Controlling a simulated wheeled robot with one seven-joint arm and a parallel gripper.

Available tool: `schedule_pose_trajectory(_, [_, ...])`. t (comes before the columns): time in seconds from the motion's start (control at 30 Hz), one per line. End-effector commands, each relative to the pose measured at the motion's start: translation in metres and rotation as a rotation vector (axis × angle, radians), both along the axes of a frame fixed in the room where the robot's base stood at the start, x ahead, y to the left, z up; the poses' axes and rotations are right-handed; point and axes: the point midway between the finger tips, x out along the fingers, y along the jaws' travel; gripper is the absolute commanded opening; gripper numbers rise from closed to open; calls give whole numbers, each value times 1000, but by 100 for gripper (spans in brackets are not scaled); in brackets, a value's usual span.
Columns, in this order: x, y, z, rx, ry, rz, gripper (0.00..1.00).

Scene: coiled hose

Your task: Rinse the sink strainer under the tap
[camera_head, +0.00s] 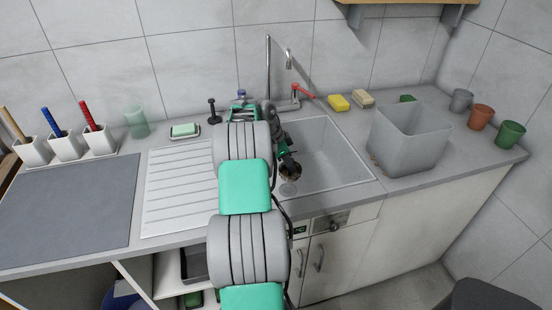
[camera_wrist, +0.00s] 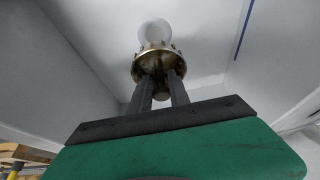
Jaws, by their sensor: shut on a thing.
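My gripper (camera_head: 289,163) is over the front left part of the sink basin (camera_head: 335,153). It is shut on the sink strainer (camera_head: 291,174), a small brass-coloured round piece. In the wrist view, the two dark fingers of my gripper (camera_wrist: 160,83) pinch the strainer (camera_wrist: 153,62), which has a knobbed rim. The tap (camera_head: 289,62) stands behind the basin, with a tall pipe and a curved spout. Its red lever (camera_head: 303,91) is at the base on the right. I see no water stream. The strainer is in front of the spout, not directly below it.
A grey bin (camera_head: 408,140) stands right of the basin. A yellow sponge (camera_head: 339,103) and a tan block (camera_head: 363,98) lie behind it. Several cups stand at far right. A ribbed drainboard (camera_head: 175,190) and a soap dish (camera_head: 185,131) are on the left.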

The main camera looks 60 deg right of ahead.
Motion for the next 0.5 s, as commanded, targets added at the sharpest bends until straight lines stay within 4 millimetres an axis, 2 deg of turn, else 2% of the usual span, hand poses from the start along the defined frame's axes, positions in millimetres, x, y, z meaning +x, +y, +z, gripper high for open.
schedule_pose_trajectory(0.27, [0,0,-11,1,1,0,0])
schedule_pose_trajectory(0.5, [0,1,-41,1,1,1,0])
